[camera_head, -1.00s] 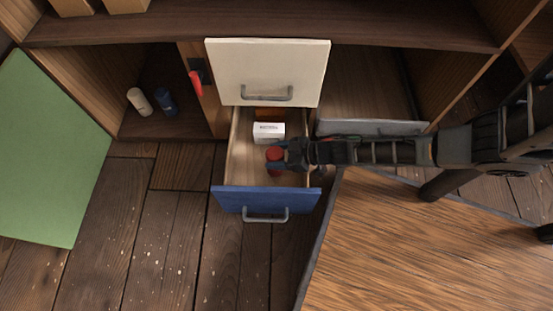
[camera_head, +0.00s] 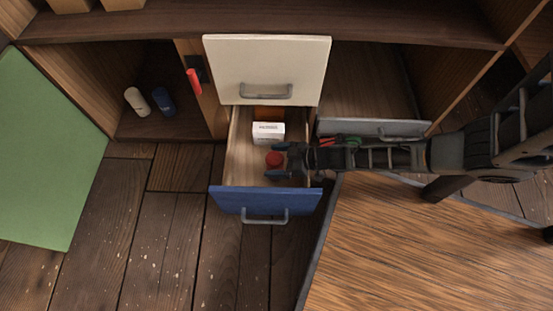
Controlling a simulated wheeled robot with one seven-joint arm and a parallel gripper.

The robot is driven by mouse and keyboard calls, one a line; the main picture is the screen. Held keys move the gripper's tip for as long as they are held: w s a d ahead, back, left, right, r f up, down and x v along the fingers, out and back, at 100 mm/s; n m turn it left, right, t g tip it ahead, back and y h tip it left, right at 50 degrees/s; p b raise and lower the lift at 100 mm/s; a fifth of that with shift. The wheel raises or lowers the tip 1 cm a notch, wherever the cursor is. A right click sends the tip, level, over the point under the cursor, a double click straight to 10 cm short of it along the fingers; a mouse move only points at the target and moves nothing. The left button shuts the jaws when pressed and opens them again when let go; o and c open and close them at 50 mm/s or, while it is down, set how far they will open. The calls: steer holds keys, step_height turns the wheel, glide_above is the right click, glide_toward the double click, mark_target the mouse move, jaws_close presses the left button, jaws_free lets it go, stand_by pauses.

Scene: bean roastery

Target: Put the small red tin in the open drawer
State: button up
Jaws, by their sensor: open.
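The small red tin (camera_head: 274,159) sits inside the open drawer (camera_head: 265,203), which has a blue front and a wooden inside. My gripper (camera_head: 277,161) reaches in from the right over the drawer. Whether a finger still touches the tin is too small to tell.
A white box (camera_head: 268,132) stands in the drawer behind the tin. Above is a closed cream drawer front (camera_head: 266,70). A white bottle (camera_head: 137,101) and a dark blue one (camera_head: 163,101) stand in the left compartment. A wooden table top (camera_head: 430,250) lies at right front.

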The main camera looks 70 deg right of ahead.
steer(key=shift+r, duration=0.1)
steer(key=shift+s+r+p, duration=0.15)
steer(key=shift+r+p, duration=0.05)
steer(key=shift+p, duration=0.1)
steer(key=p+v, duration=0.4)
steer(key=v, duration=0.7)
steer(key=shift+s+r, duration=0.1)
steer(key=shift+s, duration=0.15)
steer(key=s+a+r+t, duration=0.1)
steer(key=a+r, duration=0.5)
steer(key=r, duration=0.6)
steer(key=s+a+r+m+t+h, duration=0.1)
steer(key=a+r, duration=0.5)
steer(key=r, duration=0.6)
steer(key=s+a+r+h, duration=0.1)
steer(key=s+a+r, duration=0.2)
steer(key=a+r, duration=0.4)
step_height(320, 180, up, 6)
steer(key=shift+f+m+t, duration=0.15)
steer(key=shift+m+t, duration=0.25)
steer(key=shift+s, duration=0.1)
